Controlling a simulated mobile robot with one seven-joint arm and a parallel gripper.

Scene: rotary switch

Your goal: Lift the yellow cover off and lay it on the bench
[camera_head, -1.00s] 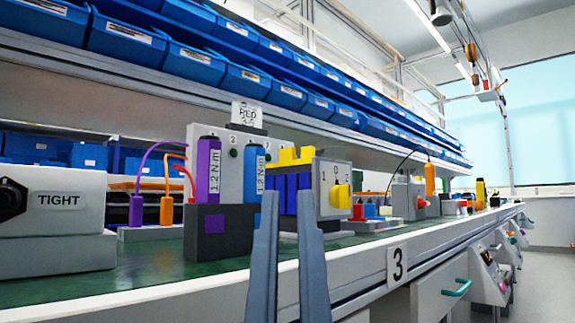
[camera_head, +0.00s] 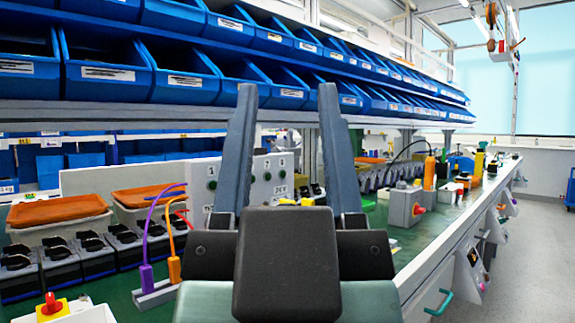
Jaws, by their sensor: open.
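Small yellow pieces (camera_head: 287,201) show low between my gripper's fingers, just above its body. They look like the top of the yellow cover, but most of it is hidden behind my gripper. My gripper (camera_head: 287,95) is large in the middle of the picture, fingers pointing up and spread apart with nothing held between them. It stands in front of the yellow pieces in the picture; I cannot tell how far apart they are.
The green bench (camera_head: 433,238) runs away to the right. A grey box with a red knob (camera_head: 405,205) and an orange cylinder (camera_head: 429,172) stand right of my gripper. Purple and orange plugs (camera_head: 146,275) are at left. Blue bins (camera_head: 185,75) line the shelves above.

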